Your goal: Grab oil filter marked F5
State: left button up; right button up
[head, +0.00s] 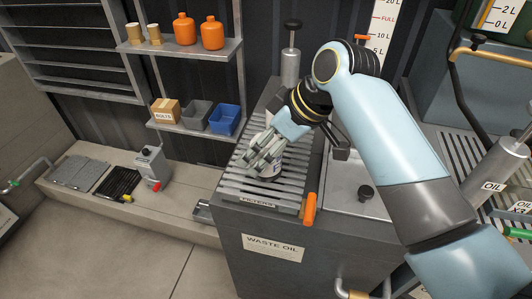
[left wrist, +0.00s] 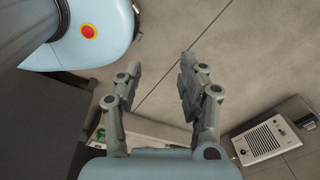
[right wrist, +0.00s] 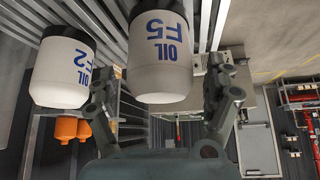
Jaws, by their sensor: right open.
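The white oil filter marked F5 (right wrist: 163,55) stands between the two fingers of my right gripper (right wrist: 160,75) in the right wrist view. The fingers are spread on both sides of it, and I cannot tell whether they touch it. In the head view my right gripper (head: 259,157) is over the slatted grate (head: 240,188) and mostly hides a white filter (head: 270,170) there. My left gripper (left wrist: 160,68) is open and empty above the floor, seen in the left wrist view.
The grate tops a grey cabinet labelled WASTE OIL (head: 272,248). An orange handle (head: 309,208) rises at its front right corner. A metal cylinder with a black knob (head: 291,65) stands behind. A shelf with a blue bin (head: 225,119) is at the left. The floor at front left is clear.

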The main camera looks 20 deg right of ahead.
jog(key=x, duration=0.3)
jog(key=shift+w+f, duration=0.1)
jog(key=shift+f, duration=0.1)
jog(key=shift+c, duration=0.5)
jog(key=c, duration=1.1)
pick_arm(q)
jog(key=shift+w, duration=0.9)
pick_arm(e)
jog(key=shift+r, duration=0.1)
jog(key=shift+c, duration=1.2)
